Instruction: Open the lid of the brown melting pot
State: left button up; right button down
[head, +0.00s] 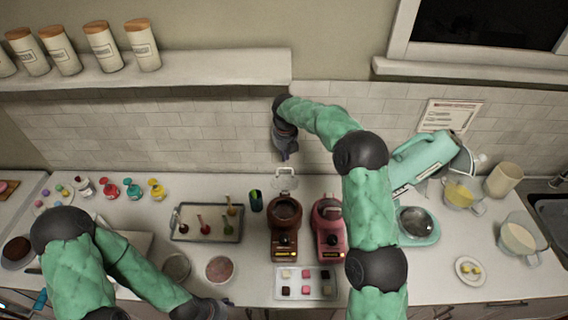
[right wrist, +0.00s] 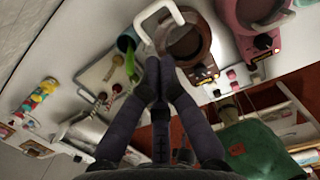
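The brown melting pot (head: 284,240) stands on the counter in the middle of the head view. Its dark round opening is visible from above, and its clear lid (head: 285,179) stands raised behind it. In the right wrist view, a pale loop handle (right wrist: 157,22) lies just beyond the fingertips beside the brown pot (right wrist: 186,40). My right gripper (head: 287,154) hangs behind and above the pot. Its fingers (right wrist: 160,63) are together, with nothing visible between them. My left gripper (head: 212,310) is low at the bottom edge of the head view, its fingers unclear.
A pink melting pot (head: 329,244) stands close right of the brown one. A tray with sticks (head: 195,236) and a dark green cup (head: 256,201) are left. A tray of small squares (head: 289,292) lies in front. A mint mixer (head: 421,165) stands to the right.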

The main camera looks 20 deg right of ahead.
pick_arm(q)
notch_tip(320, 180, up, 2)
jog(key=shift+p, duration=1)
pick_arm(e)
notch_tip(320, 180, down, 9)
jog(key=w, duration=0.1)
jog(key=shift+w+d, duration=0.25)
jog(key=shift+d, duration=0.05)
pick_arm(q)
jog(key=shift+w+d+f+b, duration=0.1)
jog(key=shift+w+f+b, duration=0.1)
jog(key=shift+f+b, duration=0.4)
jog(key=shift+w+d+f+b, duration=0.1)
jog(key=shift+w+f+b, duration=0.1)
jog(key=shift+f+b, duration=0.35)
pick_arm(e)
jog(key=w, duration=0.2)
jog(key=w+d+f, duration=0.1)
jog(key=shift+w, duration=0.15)
pick_arm(q)
jog(key=shift+w, duration=0.15)
pick_arm(e)
jog(key=shift+w, duration=0.1)
jog(key=r, duration=0.5)
jog(key=s+r, duration=0.1)
jog(key=r, duration=0.1)
jog(key=shift+a+r, duration=0.2)
